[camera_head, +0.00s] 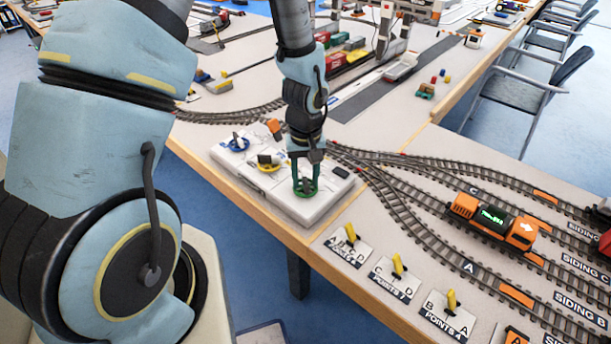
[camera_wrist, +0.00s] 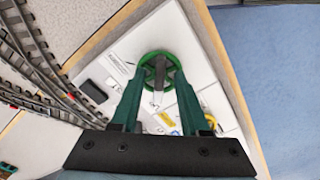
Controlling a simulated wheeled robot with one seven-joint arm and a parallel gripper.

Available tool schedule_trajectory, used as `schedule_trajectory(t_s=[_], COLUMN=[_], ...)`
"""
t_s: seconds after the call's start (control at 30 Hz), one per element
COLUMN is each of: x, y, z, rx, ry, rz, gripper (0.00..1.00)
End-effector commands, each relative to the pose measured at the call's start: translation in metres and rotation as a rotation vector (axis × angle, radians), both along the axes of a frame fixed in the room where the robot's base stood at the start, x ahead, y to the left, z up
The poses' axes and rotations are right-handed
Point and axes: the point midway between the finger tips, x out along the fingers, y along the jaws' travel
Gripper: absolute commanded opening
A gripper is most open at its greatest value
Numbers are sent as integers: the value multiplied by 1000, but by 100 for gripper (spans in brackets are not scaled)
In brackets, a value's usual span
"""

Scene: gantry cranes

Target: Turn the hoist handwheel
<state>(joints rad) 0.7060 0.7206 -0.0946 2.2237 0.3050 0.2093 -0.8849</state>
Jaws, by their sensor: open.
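A white control box (camera_head: 240,184) at the table's near edge carries a blue handwheel (camera_head: 237,144), a yellow handwheel (camera_head: 267,163) and a green handwheel (camera_head: 305,189). I cannot read which label says hoist. My gripper (camera_head: 305,178) points down at the green handwheel, with its green fingers at or just above the rim. In the wrist view, my gripper (camera_wrist: 158,82) is open, with its fingertips on either side of the green handwheel (camera_wrist: 160,57) and its grey hub between them. Whether they touch it I cannot tell. The yellow handwheel (camera_wrist: 188,143) is partly hidden.
Model tracks (camera_head: 420,215) run right of the box, with an orange locomotive (camera_head: 495,218) on them. Several yellow points levers (camera_head: 398,265) stand on cards along the near edge. A dark block (camera_head: 340,172) is on the box beside the green wheel.

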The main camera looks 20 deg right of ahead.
Motion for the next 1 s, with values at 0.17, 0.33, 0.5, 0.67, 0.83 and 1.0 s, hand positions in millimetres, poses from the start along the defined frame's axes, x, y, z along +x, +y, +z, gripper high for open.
schedule_trajectory(t_s=[0.17, 0.33, 0.5, 0.67, 0.83, 1.0], x=[0, 0, 0, 0, 0, 0], y=[0, 0, 0, 0, 0, 0], z=[-1, -1, -1, -1, -1, -1], rx=[0, 0, 0, 0, 0, 0], ry=[0, 0, 0, 0, 0, 0], rz=[0, 0, 0, 0, 0, 0], gripper=[45, 38, 19, 1, 0, 0])
